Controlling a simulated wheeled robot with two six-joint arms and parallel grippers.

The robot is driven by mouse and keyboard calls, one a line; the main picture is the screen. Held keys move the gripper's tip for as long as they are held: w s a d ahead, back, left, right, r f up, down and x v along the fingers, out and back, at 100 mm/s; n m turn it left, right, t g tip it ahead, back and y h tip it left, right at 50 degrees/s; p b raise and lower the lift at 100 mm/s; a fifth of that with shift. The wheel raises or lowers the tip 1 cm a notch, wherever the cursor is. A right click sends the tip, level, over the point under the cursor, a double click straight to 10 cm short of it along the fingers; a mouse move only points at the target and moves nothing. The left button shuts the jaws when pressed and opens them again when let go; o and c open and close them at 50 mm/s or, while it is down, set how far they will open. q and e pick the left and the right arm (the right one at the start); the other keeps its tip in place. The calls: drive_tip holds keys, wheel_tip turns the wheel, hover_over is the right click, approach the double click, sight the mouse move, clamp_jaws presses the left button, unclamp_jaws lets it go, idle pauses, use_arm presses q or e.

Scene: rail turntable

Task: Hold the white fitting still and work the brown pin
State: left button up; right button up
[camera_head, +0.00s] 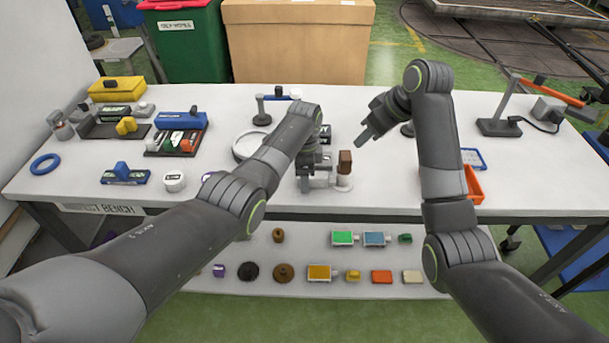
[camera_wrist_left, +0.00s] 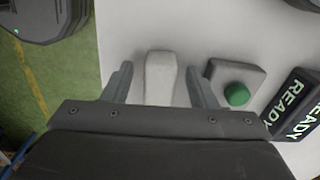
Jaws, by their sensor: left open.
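The white fitting (camera_head: 319,180) sits near the front edge of the bench, right of centre. The brown pin (camera_head: 345,159) stands upright at its right end. My left gripper (camera_head: 309,168) is open at the fitting's left part. In the left wrist view, the pale fitting (camera_wrist_left: 159,76) lies between its two spread fingers (camera_wrist_left: 159,88), with gaps on both sides; the gripper body hides its lower end. The pin cannot be made out there. My right gripper (camera_head: 366,134) hangs above the bench, behind and right of the pin, apart from it; its finger gap cannot be made out.
A box with a green button (camera_wrist_left: 237,95) and READY signs (camera_wrist_left: 292,105) lie right of the fingers in the left wrist view. An orange tray (camera_head: 474,185) sits right of my right forearm. A white round dish (camera_head: 248,147) lies left of my left wrist.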

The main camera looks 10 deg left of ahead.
sight(346, 155)
use_arm(q)
drive_tip(key=c, duration=1.1)
drive_tip(key=shift+c, duration=0.2)
use_arm(e)
drive_tip(key=shift+o, duration=1.8)
drive_tip(key=shift+a, duration=0.1)
drive_tip(key=w+a+f+m+h, duration=0.1)
drive_tip(key=f+m, duration=0.1)
drive_tip(key=f, duration=0.1)
drive_tip(key=w+a+f+m+h, duration=0.1)
drive_tip(key=a+f+m, duration=0.1)
drive_tip(key=f+m, duration=0.1)
drive_tip(key=w+a+f+m+h, duration=0.1)
drive_tip(key=f+m, duration=0.2)
drive_tip(key=f, duration=0.1)
drive_tip(key=shift+w+a+f+t+h, duration=0.15)
drive_tip(key=shift+w+f+t+h, duration=0.1)
drive_tip(key=shift+t+h, duration=0.15)
